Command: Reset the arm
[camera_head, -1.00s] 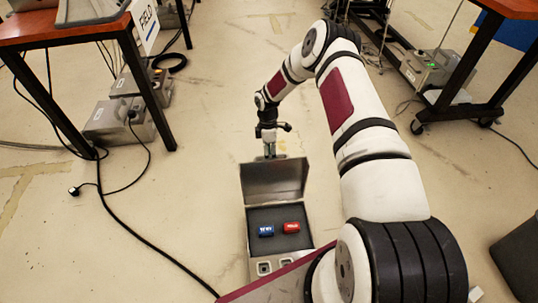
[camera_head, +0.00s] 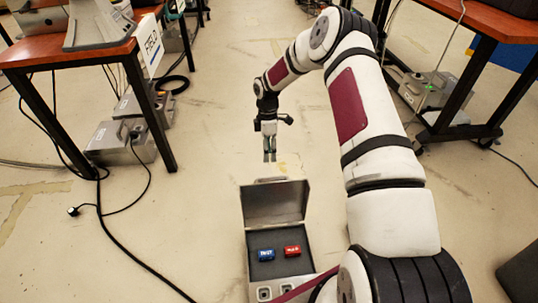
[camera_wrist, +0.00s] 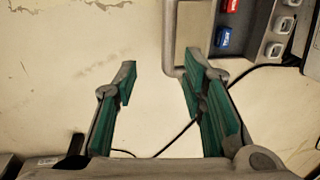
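My gripper (camera_head: 269,157) hangs pointing down, beyond the raised lid of a metal case (camera_head: 273,205) in the head view. The arm reaches forward, bent, from the lower right of the head view. The case holds a blue block (camera_head: 266,254) and a red block (camera_head: 292,250) on a dark insert. The wrist view also shows the blue block (camera_wrist: 223,37) and part of the red block (camera_wrist: 230,6), right of the fingers.
An orange-topped table (camera_head: 70,49) stands at the left, with grey metal boxes (camera_head: 120,143) by its legs. Another table (camera_head: 487,20) stands at the right. Black cables (camera_head: 125,245) cross the floor at the left.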

